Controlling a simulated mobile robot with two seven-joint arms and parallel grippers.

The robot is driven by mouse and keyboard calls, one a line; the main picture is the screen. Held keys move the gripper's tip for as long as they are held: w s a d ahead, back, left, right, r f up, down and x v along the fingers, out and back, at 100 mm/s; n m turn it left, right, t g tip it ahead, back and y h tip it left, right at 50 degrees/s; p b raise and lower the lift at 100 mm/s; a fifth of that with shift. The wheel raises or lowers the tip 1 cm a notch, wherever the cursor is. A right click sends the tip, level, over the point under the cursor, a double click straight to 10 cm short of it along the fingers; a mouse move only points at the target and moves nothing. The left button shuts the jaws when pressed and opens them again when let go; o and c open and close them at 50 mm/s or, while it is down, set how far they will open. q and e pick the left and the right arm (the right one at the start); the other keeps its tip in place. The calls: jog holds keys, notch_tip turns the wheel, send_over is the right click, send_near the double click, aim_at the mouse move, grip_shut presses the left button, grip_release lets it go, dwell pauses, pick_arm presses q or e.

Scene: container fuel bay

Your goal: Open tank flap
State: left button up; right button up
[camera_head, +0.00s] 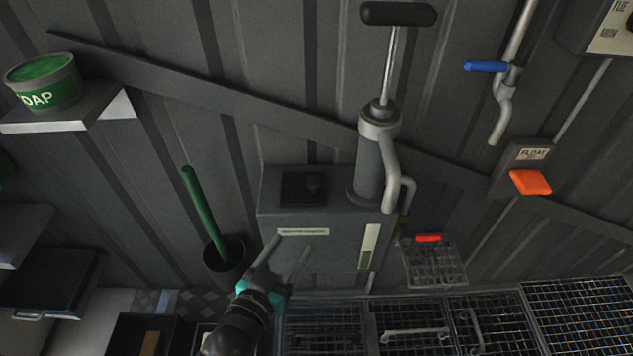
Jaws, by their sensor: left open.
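The grey tank (345,228) stands against the ribbed wall, with a pump on its top right. A dark square flap (293,190) with a small round knob lies on the tank's top and looks shut. My left gripper (291,244) is open and empty, its two fingers spread apart. It is in front of the tank's lower left front face in the picture, below the flap and apart from it. I cannot tell whether a fingertip touches the front face. My right gripper is not in view.
The hand pump (369,175) with its tall handle rises right of the flap. A black pot (224,262) with a green-handled tool stands left of the tank. A wire basket (434,270) hangs at right. Wire crates (410,325) line the bottom. A soap tub (42,82) sits on a shelf.

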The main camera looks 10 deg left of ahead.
pick_arm(q)
jog(key=t+b, duration=0.1)
jog(key=t, duration=0.1)
send_near(311, 187)
jog(key=w+b, duration=0.1)
jog(key=w, duration=0.3)
jog(key=w+d+b, duration=0.1)
jog(key=w, duration=0.1)
jog(key=shift+w+f+b, duration=0.1)
jog(key=shift+w+b, duration=0.05)
jog(key=shift+b, duration=0.15)
jog(key=w+b, duration=0.1)
jog(key=w, duration=0.2)
jog(key=w+d+b, duration=0.1)
jog(key=w, duration=0.2)
jog(key=shift+w+d+b, duration=0.1)
jog(key=shift+w+b, duration=0.1)
jog(key=shift+b, duration=0.1)
jog(key=shift+w+d+b, duration=0.15)
jog(key=shift+w+b, duration=0.15)
jog(key=shift+w, duration=0.5)
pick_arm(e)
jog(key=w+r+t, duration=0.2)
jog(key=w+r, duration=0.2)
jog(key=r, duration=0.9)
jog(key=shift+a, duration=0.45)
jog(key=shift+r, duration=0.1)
pick_arm(q)
grip_shut()
